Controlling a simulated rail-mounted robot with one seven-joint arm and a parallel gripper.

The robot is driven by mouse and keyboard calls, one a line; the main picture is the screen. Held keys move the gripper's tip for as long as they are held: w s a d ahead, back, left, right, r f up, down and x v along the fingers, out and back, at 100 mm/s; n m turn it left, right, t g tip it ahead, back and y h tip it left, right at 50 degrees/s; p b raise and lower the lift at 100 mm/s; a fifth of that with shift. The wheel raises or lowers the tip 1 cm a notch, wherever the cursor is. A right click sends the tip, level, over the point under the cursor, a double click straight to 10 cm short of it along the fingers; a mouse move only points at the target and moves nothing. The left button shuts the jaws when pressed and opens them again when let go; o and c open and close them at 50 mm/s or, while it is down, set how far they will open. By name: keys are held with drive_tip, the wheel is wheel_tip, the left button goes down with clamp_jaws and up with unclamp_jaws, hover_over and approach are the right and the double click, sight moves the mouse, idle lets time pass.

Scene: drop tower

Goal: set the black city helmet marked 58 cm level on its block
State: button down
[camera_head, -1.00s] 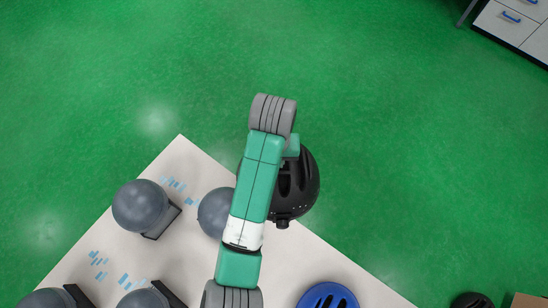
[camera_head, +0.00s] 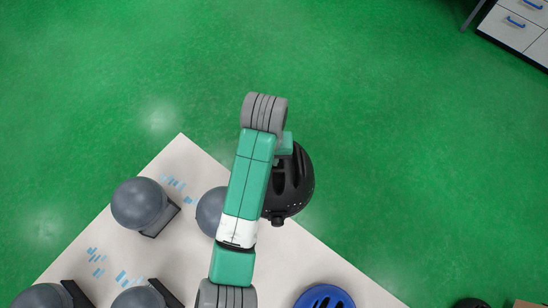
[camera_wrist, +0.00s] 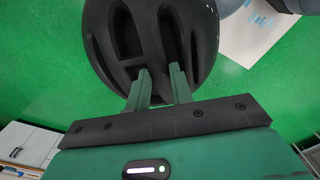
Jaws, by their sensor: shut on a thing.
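The black helmet (camera_head: 294,184) hangs from my gripper beside the right edge of the white table, to the right of a grey headform block (camera_head: 210,211) that my arm partly covers. In the wrist view my gripper (camera_wrist: 161,78) is shut on the black helmet (camera_wrist: 112,22), its two fingers in the vent slots of the shell. The helmet's size mark cannot be read. Other grey headform blocks stand at the left (camera_head: 139,204) and at the bottom edge (camera_head: 140,299) of the head view. Which block belongs to this helmet cannot be told.
The white table (camera_head: 310,262) has blue printed marks. A blue helmet (camera_head: 325,297) is at its lower edge, cut off by the frame. Another dark helmet (camera_head: 470,303) and a brown box (camera_head: 526,304) are at bottom right. A white drawer cabinet (camera_head: 515,28) is at top right. The green floor is clear.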

drive_tip(key=a+f+n+b, duration=0.1)
drive_tip(key=a+f+n, duration=0.15)
drive_tip(key=a, duration=1.05)
drive_tip(key=a+f+n+b, duration=0.1)
drive_tip(key=a+n+b, duration=0.15)
drive_tip(key=a, duration=1.05)
drive_tip(key=s+a+f+n+b, duration=0.1)
drive_tip(key=s+a+f+n, duration=0.1)
drive_tip(key=s+a, duration=0.3)
drive_tip(key=s+a+f+n+t+y, duration=0.1)
drive_tip(key=s+a, duration=0.4)
drive_tip(key=a, duration=0.8)
wheel_tip(320, 180, down, 2)
drive_tip(key=shift+s+a+f+n+t+b, duration=0.2)
drive_tip(key=shift+n+t+b, duration=0.15)
drive_tip(key=shift+n, duration=0.55)
drive_tip(key=shift+f, duration=0.1)
wheel_tip(320, 180, down, 5)
drive_tip(key=b, duration=0.5)
drive_tip(key=shift+w+r+p, duration=0.1)
drive_tip(key=shift+r+p, duration=0.1)
drive_tip(key=shift+p, duration=0.15)
drive_tip(key=shift+f, duration=0.1)
